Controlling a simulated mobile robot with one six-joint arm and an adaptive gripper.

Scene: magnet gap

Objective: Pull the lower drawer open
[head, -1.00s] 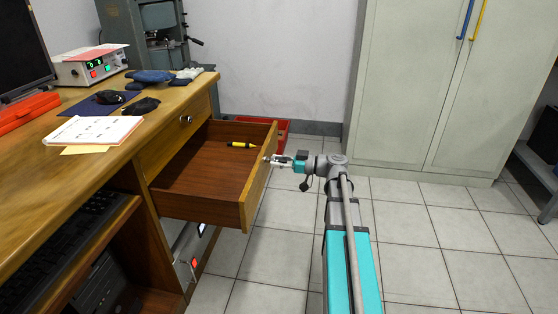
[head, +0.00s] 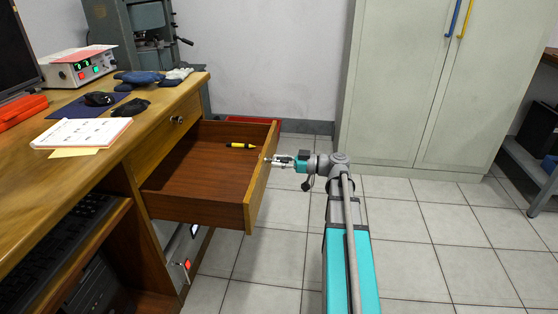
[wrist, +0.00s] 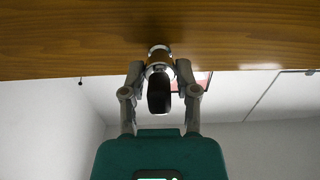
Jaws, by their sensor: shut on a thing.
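The lower drawer (head: 200,207) of the wooden desk stands well out, its inside open to view. A small yellow and black tool (head: 241,146) lies in it near the far side. My gripper (head: 270,160) is at the outer face of the drawer front and is shut on its knob. In the wrist view the fingers (wrist: 159,72) close around the round metal knob (wrist: 159,50) below the wooden front. The fingers cover much of the knob. The upper drawer (head: 165,133) above is shut, with its own knob (head: 177,119).
The desk top (head: 150,108) holds a notebook (head: 82,132), a mouse, gloves and a control box (head: 78,67). A red bin (head: 250,124) stands on the floor behind the drawer. A grey cabinet (head: 400,90) is at the back.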

